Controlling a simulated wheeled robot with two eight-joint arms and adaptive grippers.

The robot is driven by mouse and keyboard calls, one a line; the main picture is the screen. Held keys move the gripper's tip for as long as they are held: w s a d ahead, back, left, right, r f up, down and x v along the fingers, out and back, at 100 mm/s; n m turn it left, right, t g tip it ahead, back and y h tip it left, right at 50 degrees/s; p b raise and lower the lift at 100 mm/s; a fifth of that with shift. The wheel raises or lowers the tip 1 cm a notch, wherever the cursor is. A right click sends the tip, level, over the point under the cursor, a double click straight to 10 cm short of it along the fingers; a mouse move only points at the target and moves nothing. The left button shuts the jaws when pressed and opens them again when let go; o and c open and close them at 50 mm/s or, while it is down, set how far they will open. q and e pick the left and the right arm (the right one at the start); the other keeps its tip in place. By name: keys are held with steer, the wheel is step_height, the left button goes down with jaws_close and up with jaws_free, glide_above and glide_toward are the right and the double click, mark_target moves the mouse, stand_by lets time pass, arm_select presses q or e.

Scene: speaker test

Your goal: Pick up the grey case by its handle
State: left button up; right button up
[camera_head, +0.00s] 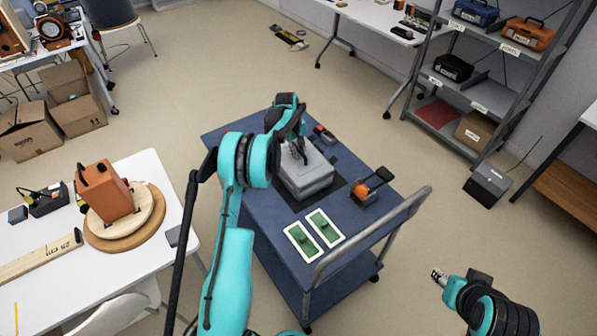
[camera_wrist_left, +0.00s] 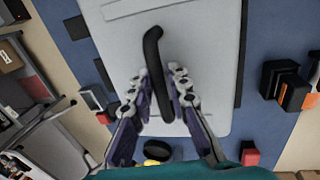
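The grey case (camera_head: 308,181) lies flat on the blue cart top (camera_head: 232,133). In the left wrist view its pale lid (camera_wrist_left: 205,45) fills the middle, with a black bar handle (camera_wrist_left: 153,52) on it. My left gripper (camera_head: 299,148) is over the case from above. In the wrist view the left gripper's two fingers (camera_wrist_left: 161,76) stand on either side of the handle, with a gap still showing on the right side. My right gripper (camera_head: 439,276) is at the lower right, away from the cart; its finger opening is too small to tell.
On the cart, an orange and black object (camera_head: 365,191) is right of the case, two green-and-white cards (camera_head: 303,242) are in front, and a small red and dark item (camera_head: 325,134) is behind. A grey push rail (camera_head: 372,236) borders the cart's right side. A white table (camera_head: 158,262) stands left.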

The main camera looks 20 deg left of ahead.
arm_select(q)
steer(key=shift+r, duration=0.1)
jaws_close()
steer(key=shift+r, duration=0.2)
